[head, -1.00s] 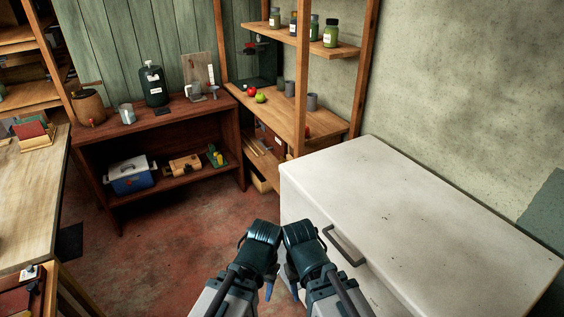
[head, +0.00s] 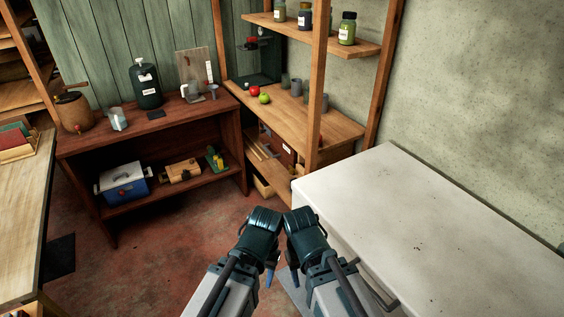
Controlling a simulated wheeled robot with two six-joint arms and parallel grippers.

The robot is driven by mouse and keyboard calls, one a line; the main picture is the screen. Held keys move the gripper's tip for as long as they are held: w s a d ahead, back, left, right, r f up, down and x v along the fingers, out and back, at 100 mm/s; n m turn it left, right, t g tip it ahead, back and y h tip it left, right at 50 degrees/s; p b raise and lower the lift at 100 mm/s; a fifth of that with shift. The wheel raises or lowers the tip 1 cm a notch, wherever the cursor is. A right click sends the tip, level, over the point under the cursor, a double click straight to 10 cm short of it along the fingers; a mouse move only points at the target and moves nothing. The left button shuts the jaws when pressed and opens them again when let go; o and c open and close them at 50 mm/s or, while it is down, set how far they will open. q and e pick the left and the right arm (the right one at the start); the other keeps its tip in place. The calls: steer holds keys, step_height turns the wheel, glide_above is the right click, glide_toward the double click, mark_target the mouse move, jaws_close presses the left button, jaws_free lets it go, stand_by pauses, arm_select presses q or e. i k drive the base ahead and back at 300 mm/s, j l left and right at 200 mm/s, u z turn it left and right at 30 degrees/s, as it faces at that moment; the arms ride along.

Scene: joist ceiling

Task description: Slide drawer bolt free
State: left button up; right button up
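No drawer bolt can be made out in the head view. A reddish-brown box front with a white label (head: 288,153) sits under the wooden shelf at the back, partly hidden by the shelf post; I cannot tell whether it is a drawer. My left gripper (head: 269,277) and my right gripper (head: 295,277) hang close together at the lower middle, in front of me, with only small blue finger parts showing. Both are well short of the shelves, and nothing shows in them. Whether they are open or shut is hidden by the wrists.
A white chest (head: 440,220) with a grey handle stands close on the right. A dark red bench (head: 160,133) holds a dark jug (head: 145,84) and, below, a blue-and-white cooler (head: 123,184). A pale wooden table (head: 22,220) is at left. Red floor (head: 180,240) between is clear.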

mark_target(291, 170)
steer(key=i+j, duration=0.25)
steer(key=i, duration=0.2)
steer(key=i+j, duration=0.25)
steer(key=i, duration=0.2)
steer(key=i+j+z, duration=0.1)
steer(key=i+j, duration=0.15)
steer(key=i, duration=0.15)
